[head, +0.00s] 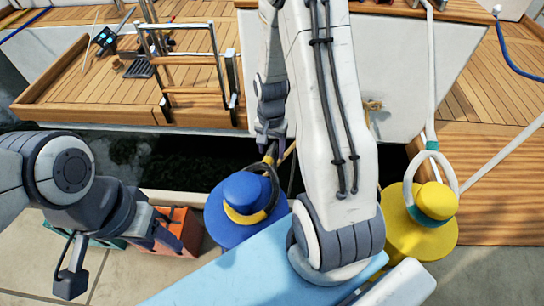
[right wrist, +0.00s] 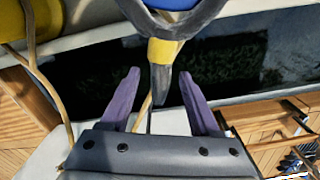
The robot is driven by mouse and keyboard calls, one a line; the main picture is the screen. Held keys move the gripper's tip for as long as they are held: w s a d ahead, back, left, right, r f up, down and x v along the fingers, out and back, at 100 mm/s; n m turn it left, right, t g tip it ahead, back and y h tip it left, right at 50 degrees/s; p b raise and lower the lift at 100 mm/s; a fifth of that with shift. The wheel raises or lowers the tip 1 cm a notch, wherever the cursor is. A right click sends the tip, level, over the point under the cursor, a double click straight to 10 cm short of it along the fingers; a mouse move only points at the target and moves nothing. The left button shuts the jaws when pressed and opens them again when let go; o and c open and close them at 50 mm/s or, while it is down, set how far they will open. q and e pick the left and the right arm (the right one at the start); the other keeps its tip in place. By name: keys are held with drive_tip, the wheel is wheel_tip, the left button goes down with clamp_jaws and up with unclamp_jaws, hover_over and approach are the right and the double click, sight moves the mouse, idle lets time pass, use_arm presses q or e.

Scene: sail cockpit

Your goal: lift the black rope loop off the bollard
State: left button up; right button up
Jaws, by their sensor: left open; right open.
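The blue bollard (head: 238,190) stands at the quay edge, left of my right arm. The black rope loop (head: 272,192) lies around it, with a yellow band at the front and another (head: 269,154) toward my right gripper. My right gripper (head: 272,140) is at the loop's far end. In the right wrist view its purple fingers (right wrist: 159,75) are open, with the loop's black end (right wrist: 160,82) between the tips and its yellow band (right wrist: 163,52) just beyond. My left gripper (head: 172,234) is open over the orange crate, away from the loop.
A yellow bollard (head: 437,200) with a pale rope loop (head: 447,165) stands at right. An orange crate (head: 188,228) is by my left gripper. Dark water (head: 140,155) separates the quay from the boat's wooden deck (head: 75,70), which has a ladder (head: 188,62).

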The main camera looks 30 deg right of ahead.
sight(266, 160)
drive_tip(key=shift+f, duration=0.3)
clamp_jaws()
idle(1.1)
drive_tip(key=shift+r, duration=0.1)
drive_tip(key=shift+w+r+p, duration=0.1)
drive_tip(key=shift+r+p, duration=0.5)
drive_tip(key=shift+p, duration=0.25)
drive_tip(key=shift+a, duration=0.1)
drive_tip(key=shift+s+a+p, duration=0.4)
drive_tip(key=shift+s+a, duration=0.75)
drive_tip(key=shift+a, duration=0.3)
